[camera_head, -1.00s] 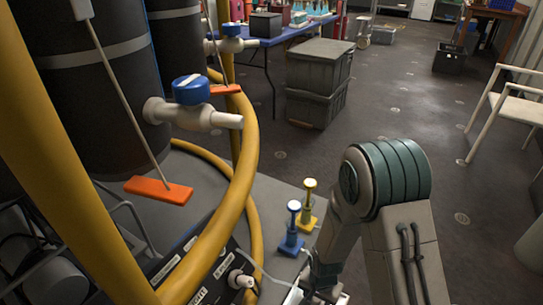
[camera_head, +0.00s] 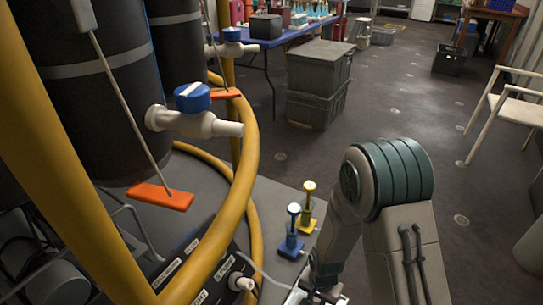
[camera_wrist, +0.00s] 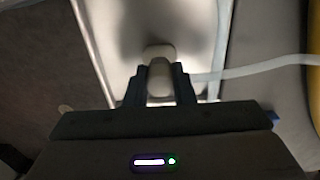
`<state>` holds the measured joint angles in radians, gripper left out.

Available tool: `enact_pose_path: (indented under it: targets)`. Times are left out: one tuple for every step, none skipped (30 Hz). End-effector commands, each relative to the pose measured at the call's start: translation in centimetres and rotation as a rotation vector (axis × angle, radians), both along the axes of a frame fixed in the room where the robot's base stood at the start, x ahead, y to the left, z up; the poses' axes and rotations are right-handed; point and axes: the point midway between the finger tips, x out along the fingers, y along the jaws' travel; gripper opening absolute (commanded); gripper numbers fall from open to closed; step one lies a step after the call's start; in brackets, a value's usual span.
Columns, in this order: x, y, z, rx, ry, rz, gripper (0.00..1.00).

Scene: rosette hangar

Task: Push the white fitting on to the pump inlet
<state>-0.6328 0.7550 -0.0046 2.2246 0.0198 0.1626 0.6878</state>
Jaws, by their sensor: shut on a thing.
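The white fitting (camera_wrist: 160,72) is a small pale piece between the two dark fingers of my gripper (camera_wrist: 160,84) in the wrist view. A thin pale tube (camera_wrist: 255,70) runs from beside it to the right. The fingers are closed on its sides. In the head view my gripper is at the bottom edge, mostly cut off, and the fitting cannot be made out there. A dark box with white labels (camera_head: 168,273) stands left of my gripper, with a white round part (camera_head: 241,281) on it. I cannot tell whether this is the pump, or where its inlet is.
A pale metal tray or panel (camera_wrist: 112,22) lies beyond the fitting. A blue-based stand (camera_head: 291,245) and a yellow-based one (camera_head: 306,222) are close behind my gripper. Open floor lies to the right.

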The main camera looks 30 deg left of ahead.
Motion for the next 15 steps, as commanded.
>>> enact_pose_path:
  targets:
    - [0.0,0.0,0.4,0.0,0.0,0.0,0.0]
    - [0.0,0.0,0.5,0.0,0.0,0.0,0.0]
    - [0.0,0.0,0.7,0.0,0.0,0.0,0.0]
    - [0.0,0.0,0.8,0.0,0.0,0.0,0.0]
    - [0.0,0.0,0.9,0.0,0.0,0.0,0.0]
    - [0.0,0.0,1.1,0.0,0.0,0.0,0.0]
    - [0.0,0.0,1.2,0.0,0.0,0.0,0.0]
    - [0.0,0.0,1.3,0.0,0.0,0.0,0.0]
    - [0.0,0.0,1.5,0.0,-0.001,0.0,0.0]
    - [0.0,0.0,1.6,0.0,-0.001,0.0,0.0]
    - [0.0,0.0,1.7,0.001,-0.001,0.0,0.0]
    - [0.0,0.0,1.9,0.001,-0.001,0.0,0.0]
    - [0.0,0.0,2.0,0.001,-0.001,0.0,0.0]
    - [0.0,0.0,2.1,0.001,-0.001,0.0,0.0]
    - [0.0,0.0,2.3,0.001,-0.001,0.0,0.0]
